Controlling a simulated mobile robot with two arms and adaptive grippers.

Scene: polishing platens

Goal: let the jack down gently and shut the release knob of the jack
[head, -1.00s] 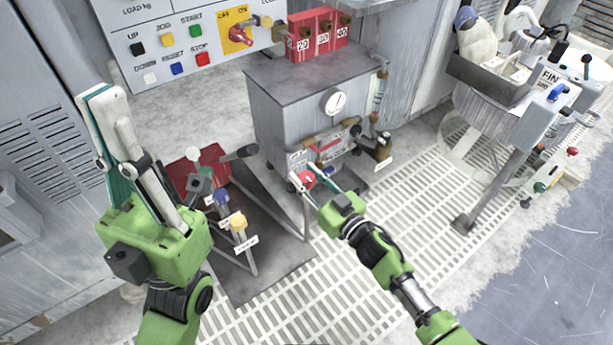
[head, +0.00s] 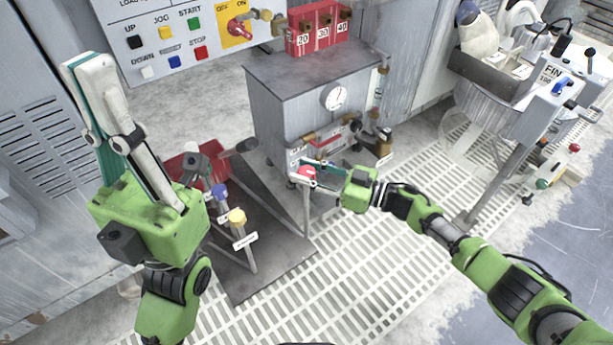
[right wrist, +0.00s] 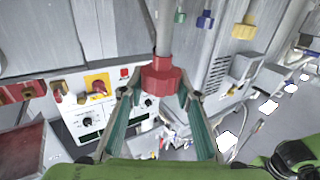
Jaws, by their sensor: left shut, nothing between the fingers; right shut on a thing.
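A red knob (head: 305,173) tops an upright post in front of the grey cabinet. My right gripper (head: 311,170) is shut on it from the right. In the right wrist view the red knob (right wrist: 162,78) sits between the two teal fingers (right wrist: 161,92), on the end of its grey post. A red body (head: 190,160), which may be the jack, lies low at the left, partly hidden by my left gripper. Posts with a blue knob (head: 220,190) and a yellow knob (head: 237,216) stand near it. My left gripper (head: 88,62) is shut, empty and raised, pointing up.
The grey cabinet (head: 285,110) with a round gauge (head: 334,97) stands behind the red knob. A control panel (head: 180,45) is on the wall. A dark plate (head: 265,270) lies on the pale floor grating (head: 365,270). A polishing station (head: 500,75) is at the right.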

